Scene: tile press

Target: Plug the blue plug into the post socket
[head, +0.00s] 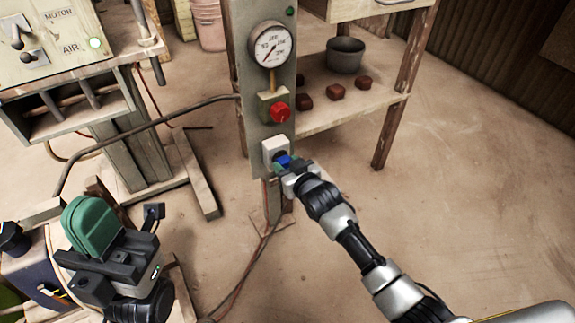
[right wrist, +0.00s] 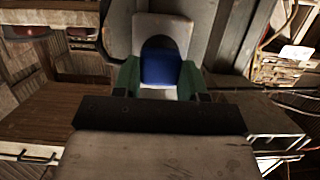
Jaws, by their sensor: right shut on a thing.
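The post socket is a white box (head: 274,149) low on the front of the grey post. In the right wrist view the white socket (right wrist: 164,27) has a dark arched opening. The blue plug (head: 284,160) is at the socket's face, and in the right wrist view the plug (right wrist: 160,68) covers the lower part of that opening. I cannot tell how deep it sits. My right gripper (head: 287,165) is shut on the plug, its green fingers on both sides. My left gripper (head: 92,226), with green fingers, is at the lower left, away from the socket; its finger gap is hidden.
The post carries a pressure gauge (head: 271,45) and a red knob (head: 280,112) above the socket. A wooden shelf (head: 340,103) with a grey pot (head: 345,54) and brown blocks stands behind right. A switch panel (head: 55,40) stands left. Floor at right is clear.

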